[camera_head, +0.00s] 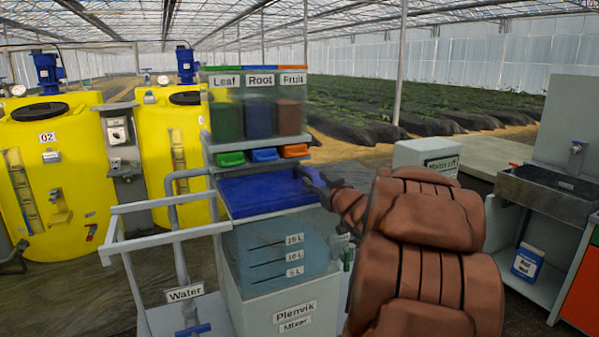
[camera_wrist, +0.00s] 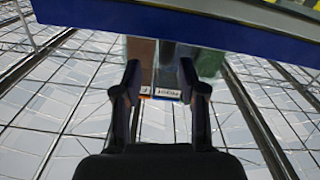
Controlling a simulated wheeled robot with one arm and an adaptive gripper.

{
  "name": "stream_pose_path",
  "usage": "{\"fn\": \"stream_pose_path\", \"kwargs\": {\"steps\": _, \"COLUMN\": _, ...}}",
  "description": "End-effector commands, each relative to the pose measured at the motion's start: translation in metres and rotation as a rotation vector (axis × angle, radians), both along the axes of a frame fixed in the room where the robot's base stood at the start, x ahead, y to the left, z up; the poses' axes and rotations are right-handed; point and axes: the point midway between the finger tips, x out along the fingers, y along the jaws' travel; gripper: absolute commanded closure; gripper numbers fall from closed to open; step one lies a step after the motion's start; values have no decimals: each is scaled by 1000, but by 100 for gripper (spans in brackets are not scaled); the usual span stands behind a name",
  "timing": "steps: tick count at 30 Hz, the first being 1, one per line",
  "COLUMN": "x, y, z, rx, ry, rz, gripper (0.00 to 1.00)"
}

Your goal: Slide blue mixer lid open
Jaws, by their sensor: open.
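The blue mixer lid (camera_head: 258,193) lies flat over the top of the Plenvik mixer (camera_head: 282,262), and its right edge is beside my gripper. My gripper (camera_head: 308,180) reaches in from the right at the lid's right rear corner. In the wrist view my gripper (camera_wrist: 160,75) has its two dark fingers apart with nothing between them. A blue edge (camera_wrist: 200,35) that looks like the lid's crosses the top of that view, beyond the fingertips. I cannot tell whether a finger touches the lid. My arm hides part of the mixer's right side.
Leaf, Root and Fruit hoppers (camera_head: 258,105) stand behind the lid, with green, blue and orange trays (camera_head: 264,155) below them. A grey rail (camera_head: 170,236) and water pipe are at the left. Yellow tanks (camera_head: 55,180) stand farther left. A sink bench (camera_head: 545,190) is at right.

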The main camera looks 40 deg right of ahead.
Motion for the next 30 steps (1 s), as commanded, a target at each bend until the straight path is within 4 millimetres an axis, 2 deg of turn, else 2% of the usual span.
{"fn": "stream_pose_path", "kwargs": {"steps": 9, "x": 41, "y": -6, "z": -2, "rx": 2, "ry": 6, "rz": 13, "gripper": 59}}
{"fn": "stream_pose_path", "kwargs": {"steps": 15, "x": 61, "y": -14, "z": 0, "rx": 0, "ry": 2, "rz": 11, "gripper": 59}}
{"fn": "stream_pose_path", "kwargs": {"steps": 21, "x": 71, "y": -19, "z": -2, "rx": 2, "ry": 3, "rz": 8, "gripper": 59}}
{"fn": "stream_pose_path", "kwargs": {"steps": 30, "x": 72, "y": -20, "z": -1, "rx": 2, "ry": 3, "rz": 7, "gripper": 59}}
